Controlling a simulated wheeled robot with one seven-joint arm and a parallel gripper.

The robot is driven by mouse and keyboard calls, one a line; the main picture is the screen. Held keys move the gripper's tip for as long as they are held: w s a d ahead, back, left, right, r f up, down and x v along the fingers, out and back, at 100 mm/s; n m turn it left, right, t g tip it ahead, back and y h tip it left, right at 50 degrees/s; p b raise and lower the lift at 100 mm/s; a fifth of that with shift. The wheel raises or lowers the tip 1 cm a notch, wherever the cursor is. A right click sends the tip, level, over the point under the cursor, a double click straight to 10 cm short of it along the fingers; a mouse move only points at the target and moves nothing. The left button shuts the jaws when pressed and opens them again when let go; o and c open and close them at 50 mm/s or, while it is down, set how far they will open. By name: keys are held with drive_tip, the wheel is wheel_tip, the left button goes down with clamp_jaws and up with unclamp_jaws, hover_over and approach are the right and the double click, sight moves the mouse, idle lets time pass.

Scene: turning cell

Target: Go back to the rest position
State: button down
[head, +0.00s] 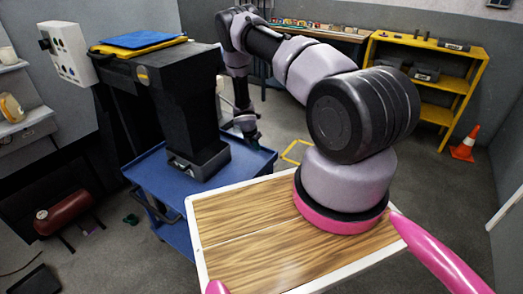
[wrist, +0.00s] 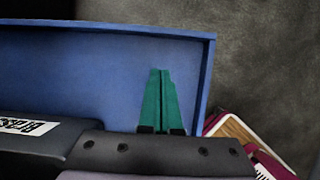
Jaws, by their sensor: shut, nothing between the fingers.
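My gripper (head: 257,146) is at the end of my arm, low beside the right edge of the blue cart (head: 262,161) in the head view. In the wrist view the two green fingers of my gripper (wrist: 160,75) lie together with no gap and nothing between them. Below them in that view is the blue cart top (wrist: 110,60), with its raised rim. The fingertips are small in the head view, and their height over the cart is hard to tell.
A black column (head: 190,110) stands on the cart. A yellow shelf (head: 430,85), a workbench (head: 318,33) and an orange cone (head: 465,146) are farther back. A red tank (head: 68,214) is at the left. Grey floor is open right of the cart.

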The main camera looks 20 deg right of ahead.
drive_tip(key=s+r+m+t, duration=0.15)
drive_tip(key=r+m, duration=0.35)
drive_tip(key=r, duration=1)
drive_tip(key=s+a+r+m, duration=0.15)
drive_tip(key=r+m, duration=0.35)
drive_tip(key=r, duration=1)
drive_tip(key=s+r+m, duration=0.3)
drive_tip(key=r+m, duration=0.1)
drive_tip(key=r, duration=1)
drive_tip(key=s+a+r+m+y, duration=0.2)
drive_tip(key=s+r+m, duration=0.6)
drive_tip(key=s+r, duration=0.6)
drive_tip(key=s+a+r+m+t+y, duration=0.1)
drive_tip(key=s+a+r+m+y, duration=0.1)
drive_tip(key=s, duration=0.6)
drive_tip(key=s+a+r+m+t+y, duration=0.1)
drive_tip(key=s+a+r+m, duration=0.3)
drive_tip(key=s, duration=0.5)
drive_tip(key=shift+s+r+m+t+y, duration=0.2)
drive_tip(key=shift+r+m+t+y, duration=0.25)
drive_tip(key=shift+r+m, duration=0.3)
